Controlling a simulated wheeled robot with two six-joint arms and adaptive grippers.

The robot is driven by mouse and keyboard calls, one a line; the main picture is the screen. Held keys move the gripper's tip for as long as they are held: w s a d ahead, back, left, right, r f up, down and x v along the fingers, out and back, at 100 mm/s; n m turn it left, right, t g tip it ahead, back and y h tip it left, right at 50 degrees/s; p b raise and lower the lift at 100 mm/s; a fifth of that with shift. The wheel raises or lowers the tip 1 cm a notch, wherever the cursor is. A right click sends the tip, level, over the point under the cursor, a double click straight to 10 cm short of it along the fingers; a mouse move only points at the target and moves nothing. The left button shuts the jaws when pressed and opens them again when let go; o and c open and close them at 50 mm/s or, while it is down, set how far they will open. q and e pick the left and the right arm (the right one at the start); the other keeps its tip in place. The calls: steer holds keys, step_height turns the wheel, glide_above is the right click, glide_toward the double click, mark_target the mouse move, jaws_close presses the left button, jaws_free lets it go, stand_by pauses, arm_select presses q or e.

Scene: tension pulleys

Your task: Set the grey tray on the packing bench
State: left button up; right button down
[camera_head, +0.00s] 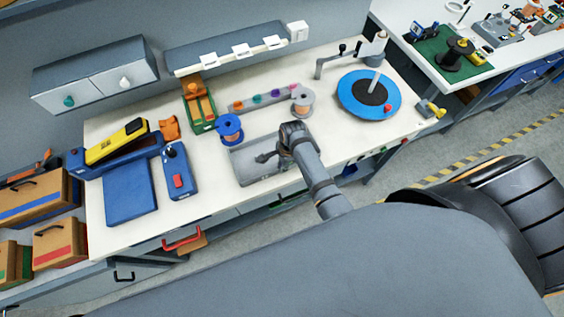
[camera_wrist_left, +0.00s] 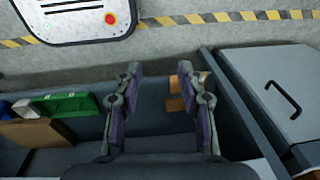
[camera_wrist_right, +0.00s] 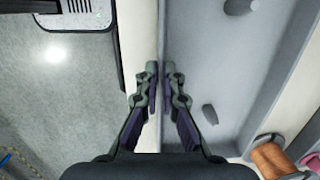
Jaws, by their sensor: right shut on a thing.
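The grey tray (camera_head: 244,167) is a shallow rectangle over the front middle of the cream workbench (camera_head: 225,200). Whether it touches the bench top is unclear. My right gripper (camera_head: 290,141) is at the tray's right part. In the right wrist view its fingers (camera_wrist_right: 161,88) are shut on the long rim of the tray (camera_wrist_right: 205,70). Small dark shapes show inside the tray there. My left gripper (camera_wrist_left: 160,78) is open and empty above a grey, bin-like structure; it is outside the head view. No bench in view is clearly marked as the packing bench.
Behind the tray stand a blue spool (camera_head: 230,128) and a copper spool (camera_head: 302,101). A blue turntable (camera_head: 393,101) is to the right, and a blue box with a red button (camera_head: 179,172) to the left. A second bench (camera_head: 424,58) at upper right carries a green mat.

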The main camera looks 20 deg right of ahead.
steer(key=c, duration=1.7)
jaws_free()
steer(key=shift+s+a+r, duration=0.1)
steer(key=shift+s+a, duration=0.3)
steer(key=shift+s, duration=0.25)
steer(key=shift+o, duration=0.9)
steer(key=shift+w+d, duration=0.15)
steer(key=shift+r, duration=0.2)
arm_select(q)
steer(key=a+f+b, duration=0.2)
steer(key=shift+s+f+b, duration=0.35)
steer(key=shift+s+f, duration=0.05)
arm_select(e)
step_height(320, 180, up, 12)
steer(key=d, duration=0.1)
steer(key=shift+s+d+f, duration=0.15)
steer(key=shift+s+f, duration=0.05)
steer(key=shift+s, duration=0.05)
